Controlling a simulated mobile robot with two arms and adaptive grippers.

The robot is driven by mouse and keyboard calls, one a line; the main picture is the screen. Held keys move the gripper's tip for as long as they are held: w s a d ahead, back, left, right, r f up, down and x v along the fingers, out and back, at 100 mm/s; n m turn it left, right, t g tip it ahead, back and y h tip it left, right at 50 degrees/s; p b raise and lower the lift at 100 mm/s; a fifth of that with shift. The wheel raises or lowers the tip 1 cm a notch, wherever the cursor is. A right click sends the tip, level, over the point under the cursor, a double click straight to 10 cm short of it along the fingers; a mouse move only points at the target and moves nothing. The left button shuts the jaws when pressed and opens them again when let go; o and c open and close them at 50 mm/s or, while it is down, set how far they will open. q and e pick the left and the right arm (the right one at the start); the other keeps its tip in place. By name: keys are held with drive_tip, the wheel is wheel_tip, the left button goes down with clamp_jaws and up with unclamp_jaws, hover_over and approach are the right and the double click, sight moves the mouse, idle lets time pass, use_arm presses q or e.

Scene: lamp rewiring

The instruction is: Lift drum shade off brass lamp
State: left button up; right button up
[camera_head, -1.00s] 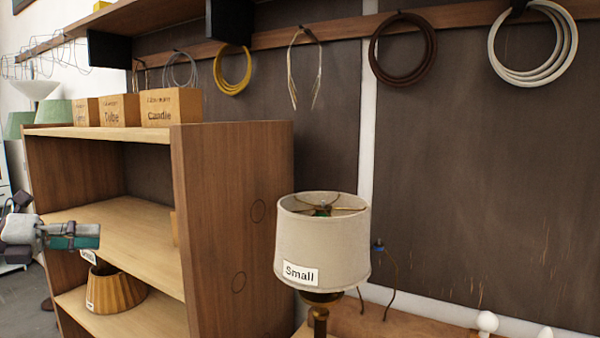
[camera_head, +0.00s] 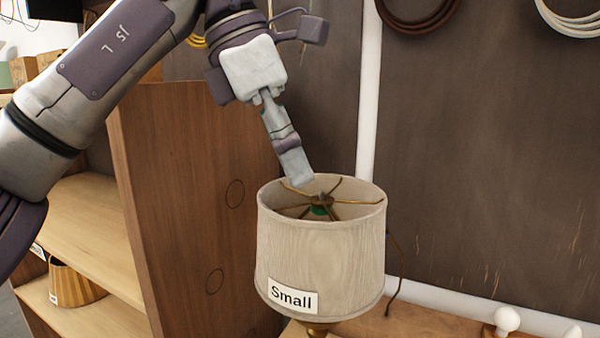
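The cream drum shade (camera_head: 345,250) with a "Small" label sits upright on the brass lamp (camera_head: 317,328), which shows only as a bit of brass under the shade. Thin brass spokes (camera_head: 350,202) meet at a hub in the shade's open top, with a green bit below the hub. My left gripper (camera_head: 298,178) points down from the upper left, its tip at the shade's top opening near the rear left rim and hub. Its fingers are seen edge-on, so I cannot tell their gap or any contact. My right gripper is not in view.
A wooden shelf unit (camera_head: 195,210) stands close on the left, with a pleated amber shade (camera_head: 75,286) on a lower shelf. Coiled cords hang on the dark wall panel behind. White bulbs (camera_head: 507,320) stand at the lower right. Space right of the shade is open.

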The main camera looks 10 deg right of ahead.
use_arm(q)
drive_tip(key=s+f, duration=0.1)
drive_tip(key=s, duration=0.2)
hover_over(338, 271)
drive_tip(key=a, duration=0.2)
drive_tip(key=f, duration=0.6)
drive_tip(key=shift+w+d+f, duration=0.15)
drive_tip(key=shift+w+f, duration=0.05)
drive_tip(key=shift+w, duration=0.05)
drive_tip(key=p+x, duration=0.1)
drive_tip(key=x, duration=0.2)
drive_tip(key=shift+f, duration=0.25)
drive_tip(key=shift+d+f, duration=0.15)
drive_tip(key=shift+f, duration=0.15)
drive_tip(key=shift+s+d+f, duration=0.1)
drive_tip(key=shift+f, duration=0.25)
drive_tip(key=c, duration=0.6)
clamp_jaws()
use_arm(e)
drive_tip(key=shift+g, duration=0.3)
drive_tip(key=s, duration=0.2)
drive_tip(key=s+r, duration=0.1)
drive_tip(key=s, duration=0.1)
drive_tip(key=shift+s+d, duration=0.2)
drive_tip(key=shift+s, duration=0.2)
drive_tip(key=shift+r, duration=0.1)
